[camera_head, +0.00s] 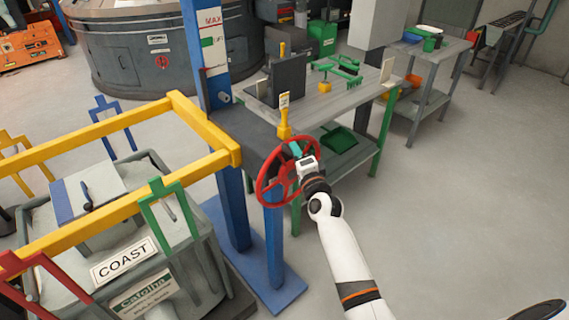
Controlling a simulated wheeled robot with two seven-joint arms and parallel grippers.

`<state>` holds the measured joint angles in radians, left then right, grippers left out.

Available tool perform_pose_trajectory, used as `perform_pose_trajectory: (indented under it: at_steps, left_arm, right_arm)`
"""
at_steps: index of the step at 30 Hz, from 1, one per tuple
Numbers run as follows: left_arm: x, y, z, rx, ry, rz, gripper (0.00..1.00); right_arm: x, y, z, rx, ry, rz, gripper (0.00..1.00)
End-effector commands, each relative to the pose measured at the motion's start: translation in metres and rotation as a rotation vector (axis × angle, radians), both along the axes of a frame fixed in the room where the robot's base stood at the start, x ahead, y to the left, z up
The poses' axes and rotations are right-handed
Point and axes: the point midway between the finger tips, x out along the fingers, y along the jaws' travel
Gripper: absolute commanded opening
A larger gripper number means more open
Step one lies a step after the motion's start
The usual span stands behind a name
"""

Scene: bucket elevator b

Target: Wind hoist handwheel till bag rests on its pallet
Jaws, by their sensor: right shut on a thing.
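The red hoist handwheel (262,186) stands on a blue post beside the work table, its rim tilted toward me. My right gripper (297,153) is at the upper right part of the wheel and is shut on it; the hand hides part of the rim and the exact grip. A teal piece shows at the fingertips, and I cannot tell what it is. A blue column (196,62) with a MAX scale rises behind the wheel. My left gripper is not in view.
A work table (315,103) with green parts is behind the wheel. A second table (437,50) stands farther right. The floor at right is clear.

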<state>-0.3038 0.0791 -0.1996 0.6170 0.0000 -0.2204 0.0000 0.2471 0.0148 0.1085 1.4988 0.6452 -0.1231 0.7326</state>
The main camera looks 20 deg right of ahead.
Motion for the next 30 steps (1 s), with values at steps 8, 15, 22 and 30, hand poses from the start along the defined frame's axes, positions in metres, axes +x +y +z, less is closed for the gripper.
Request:
perform_pose_trajectory:
  at_steps: [8, 15, 22, 30]
  left_arm:
    - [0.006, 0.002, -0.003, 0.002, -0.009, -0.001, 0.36]
    - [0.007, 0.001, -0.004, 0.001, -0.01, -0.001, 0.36]
    - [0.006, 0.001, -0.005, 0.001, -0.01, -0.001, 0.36]
    - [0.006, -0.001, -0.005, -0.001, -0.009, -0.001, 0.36]
  right_arm:
    - [0.006, -0.024, 0.008, -0.01, -0.014, -0.006, 0.0]
    - [0.008, -0.031, 0.008, -0.009, -0.012, -0.006, 0.0]
    - [0.008, -0.032, 0.007, -0.009, -0.011, -0.007, 0.0]
    - [0.007, -0.031, 0.006, -0.008, -0.01, -0.007, 0.35]
